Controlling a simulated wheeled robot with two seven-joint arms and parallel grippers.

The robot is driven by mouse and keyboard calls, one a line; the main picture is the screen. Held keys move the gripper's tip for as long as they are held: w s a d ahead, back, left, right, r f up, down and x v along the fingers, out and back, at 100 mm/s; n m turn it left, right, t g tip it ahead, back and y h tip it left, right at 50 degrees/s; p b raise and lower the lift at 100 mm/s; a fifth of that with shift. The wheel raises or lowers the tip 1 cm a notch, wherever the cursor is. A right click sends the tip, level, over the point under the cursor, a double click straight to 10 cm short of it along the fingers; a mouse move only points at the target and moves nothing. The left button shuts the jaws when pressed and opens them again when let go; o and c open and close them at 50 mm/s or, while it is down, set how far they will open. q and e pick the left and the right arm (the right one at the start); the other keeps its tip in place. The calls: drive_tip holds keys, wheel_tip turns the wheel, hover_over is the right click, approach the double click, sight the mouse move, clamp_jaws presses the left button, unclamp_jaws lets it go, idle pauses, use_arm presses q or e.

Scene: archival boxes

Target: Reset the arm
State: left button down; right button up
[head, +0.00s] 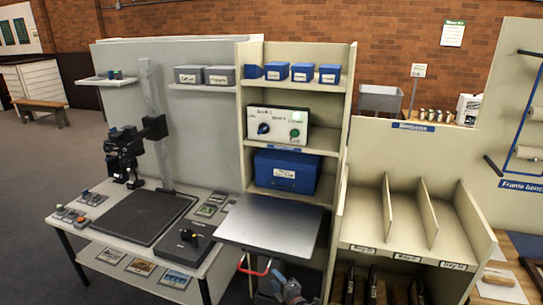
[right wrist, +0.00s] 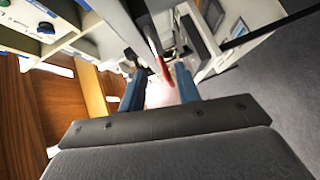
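My right gripper (head: 282,285) shows at the bottom edge of the head view, just in front of the grey-topped surface (head: 270,226). In the right wrist view its two blue fingers (right wrist: 160,80) stand apart with nothing held between them. A red bar-shaped handle (head: 254,268) is close to the left of the gripper in the head view. A red part (right wrist: 163,70) also shows beyond the fingers in the right wrist view. I cannot tell whether the gripper touches it. My left gripper is not in view.
A copy stand (head: 153,130) with a black base board stands on the left table. A shelf unit holds blue boxes (head: 287,172) and a control box (head: 278,130). A bay divider rack (head: 408,215) stands at the right. Open carpet (head: 30,165) lies at the far left.

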drive_tip(key=w+d+f+m+g+h, duration=0.1)
drive_tip(key=d+f+m+g+h, duration=0.3)
drive_tip(key=d+f+m, duration=0.5)
drive_tip(key=s+d+f+m+g+h, duration=0.3)
drive_tip(key=s+d+f+m, duration=0.1)
drive_tip(key=s+f+m, duration=0.35)
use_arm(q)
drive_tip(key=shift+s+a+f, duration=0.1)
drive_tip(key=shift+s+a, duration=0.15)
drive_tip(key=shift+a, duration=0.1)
use_arm(e)
drive_tip(key=s+f+m+g, duration=0.1)
drive_tip(key=s+f+g, duration=0.1)
drive_tip(key=s+f, duration=0.5)
drive_tip(key=s+d+f+m+g, duration=0.1)
drive_tip(key=s+f, duration=0.6)
drive_tip(key=s, duration=1)
drive_tip(key=s+d+f+m+g, duration=0.1)
drive_tip(key=s+f+g, duration=0.2)
drive_tip(key=s+f, duration=0.4)
drive_tip(key=s, duration=0.5)
drive_tip(key=shift+s+d+f, duration=0.2)
drive_tip(key=shift+s+f, duration=0.15)
drive_tip(key=shift+s, duration=0.05)
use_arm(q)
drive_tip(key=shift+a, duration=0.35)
